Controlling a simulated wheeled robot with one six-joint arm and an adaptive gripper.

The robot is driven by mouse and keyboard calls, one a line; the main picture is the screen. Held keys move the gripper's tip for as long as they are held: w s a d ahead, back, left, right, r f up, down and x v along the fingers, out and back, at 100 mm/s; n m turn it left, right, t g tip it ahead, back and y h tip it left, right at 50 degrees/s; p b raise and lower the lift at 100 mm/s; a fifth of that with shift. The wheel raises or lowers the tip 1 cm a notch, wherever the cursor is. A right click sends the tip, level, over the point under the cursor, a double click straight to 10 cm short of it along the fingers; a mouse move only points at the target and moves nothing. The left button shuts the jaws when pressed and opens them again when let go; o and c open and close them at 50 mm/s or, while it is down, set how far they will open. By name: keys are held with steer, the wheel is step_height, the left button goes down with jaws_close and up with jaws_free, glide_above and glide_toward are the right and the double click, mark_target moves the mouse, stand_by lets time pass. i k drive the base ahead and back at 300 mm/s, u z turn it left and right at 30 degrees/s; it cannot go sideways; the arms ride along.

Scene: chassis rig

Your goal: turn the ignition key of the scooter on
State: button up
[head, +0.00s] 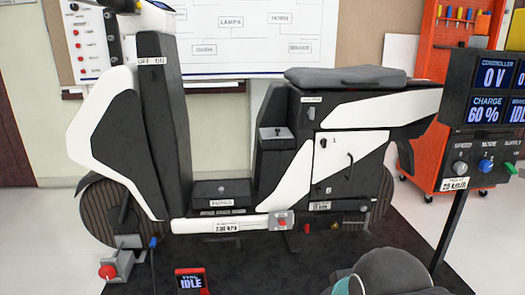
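A white and black scooter (345,125) stands side-on on a dark mat, its front to the left. An "OFF ON" label (150,61) is on the upper part of its black front column. No key can be made out clearly by that label. A small dark knob-like part (277,132) sits on a grey plate ahead of the seat; I cannot tell what it is. My gripper's fingers do not show; only a grey, rounded part of my arm shows at the bottom right, in front of the mat.
A display panel (492,95) on a post at the right reads controller 0 V and charge 60 %, with knobs below. An orange tool cart (455,150) stands behind it. A small red-framed "IDLE" display (191,281) is at the front. A red-knobbed block (112,268) sits by the front wheel.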

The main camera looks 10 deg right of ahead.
mark_target(152, 74)
steer(key=k, duration=0.65)
steer(key=u, duration=0.55)
steer(key=i, duration=0.5)
steer(key=u, duration=0.7)
steer(key=i, duration=0.65)
steer(key=z, duration=0.3)
